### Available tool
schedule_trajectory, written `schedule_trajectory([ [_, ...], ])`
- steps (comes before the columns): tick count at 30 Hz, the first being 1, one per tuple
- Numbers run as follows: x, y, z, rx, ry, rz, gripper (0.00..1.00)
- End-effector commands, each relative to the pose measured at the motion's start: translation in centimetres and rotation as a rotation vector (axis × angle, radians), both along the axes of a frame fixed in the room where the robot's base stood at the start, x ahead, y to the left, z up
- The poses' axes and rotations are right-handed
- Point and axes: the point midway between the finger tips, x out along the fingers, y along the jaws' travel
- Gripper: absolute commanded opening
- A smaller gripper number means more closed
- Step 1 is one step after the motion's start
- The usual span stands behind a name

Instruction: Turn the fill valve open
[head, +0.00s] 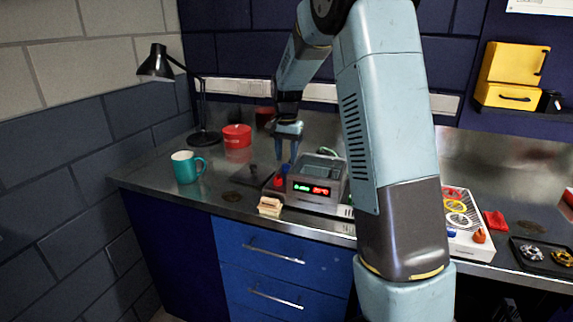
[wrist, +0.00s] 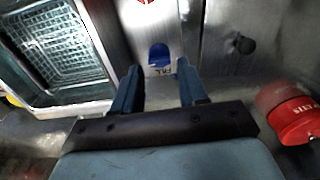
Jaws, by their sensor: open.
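The fill valve (wrist: 158,54) shows in the wrist view as a blue knob beside an upside-down label that seems to read FILL. In the head view the blue knob (head: 285,168) sits at the left side of a grey tank unit (head: 318,198) with green and red displays. My gripper (head: 287,157) points down just above the knob. In the wrist view my gripper (wrist: 158,70) is open, with the blue knob between and slightly beyond its fingertips. I see no contact. A red knob (head: 279,181) sits nearer the front; its edge shows at the wrist view's top.
A wire basket (wrist: 60,42) sits in the tank beside my gripper. A red tin (head: 237,136) and a black knob (wrist: 245,45) on a metal plate are on the other side.

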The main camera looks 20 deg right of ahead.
Motion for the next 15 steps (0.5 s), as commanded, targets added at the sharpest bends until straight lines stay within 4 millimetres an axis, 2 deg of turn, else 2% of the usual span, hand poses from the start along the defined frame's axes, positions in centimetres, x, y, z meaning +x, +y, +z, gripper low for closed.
schedule_trajectory([
  [1, -0.1, 0.0, -0.9, 0.0, 0.004, 0.0, 0.42],
  [6, 0.0, 0.0, -2.8, 0.0, 0.001, 0.0, 0.42],
  [15, 0.0, 0.0, -3.8, 0.0, 0.0, 0.001, 0.42],
])
